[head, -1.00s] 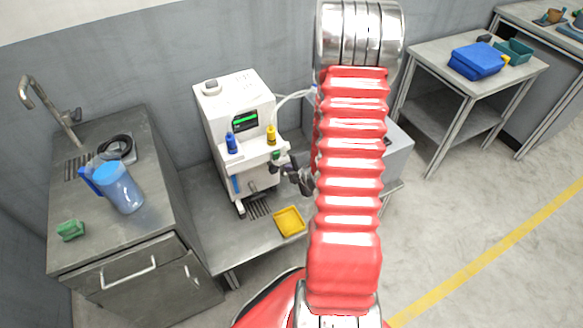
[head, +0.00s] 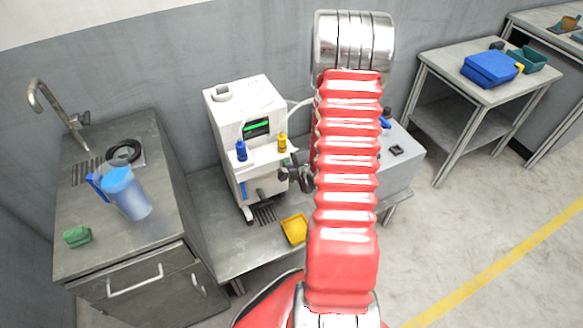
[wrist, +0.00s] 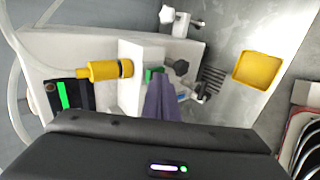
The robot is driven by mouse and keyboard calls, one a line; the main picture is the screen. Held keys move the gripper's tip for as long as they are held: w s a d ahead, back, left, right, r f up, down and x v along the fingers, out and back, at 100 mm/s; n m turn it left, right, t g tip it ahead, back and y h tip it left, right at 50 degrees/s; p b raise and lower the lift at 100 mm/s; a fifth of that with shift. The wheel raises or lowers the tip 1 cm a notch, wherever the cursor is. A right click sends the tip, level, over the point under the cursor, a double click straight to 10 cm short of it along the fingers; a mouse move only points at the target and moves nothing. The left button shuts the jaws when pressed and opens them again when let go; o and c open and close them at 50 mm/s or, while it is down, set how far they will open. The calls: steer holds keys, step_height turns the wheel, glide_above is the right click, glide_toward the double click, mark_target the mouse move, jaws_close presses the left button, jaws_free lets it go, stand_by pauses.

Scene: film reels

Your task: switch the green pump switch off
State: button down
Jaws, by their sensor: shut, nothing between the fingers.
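The white pump machine (head: 232,110) stands on the low steel bench, with a dark screen showing a green trace, and blue and yellow fittings on its front. In the wrist view a small green part (wrist: 153,73), which looks like the green switch, shows on a white block (wrist: 131,58) next to the yellow fitting (wrist: 103,70). My gripper (wrist: 158,80) is shut and empty, its fingertips right at the green part and partly covering it. Contact and the switch's position cannot be told. In the head view my gripper (head: 285,172) is in front of the machine, below the yellow fitting.
A yellow tray (head: 294,229) lies on the bench (head: 225,238) below my gripper. A grey box (head: 398,160) stands right of the machine, partly behind my arm. A clear hose leaves the machine's top. A blue jug (head: 127,192) stands on the sink counter at left.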

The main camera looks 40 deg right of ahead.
steer(key=shift+w, duration=0.15)
stand_by(0.3)
steer(key=shift+d+r, duration=0.1)
steer(key=shift+r, duration=0.7)
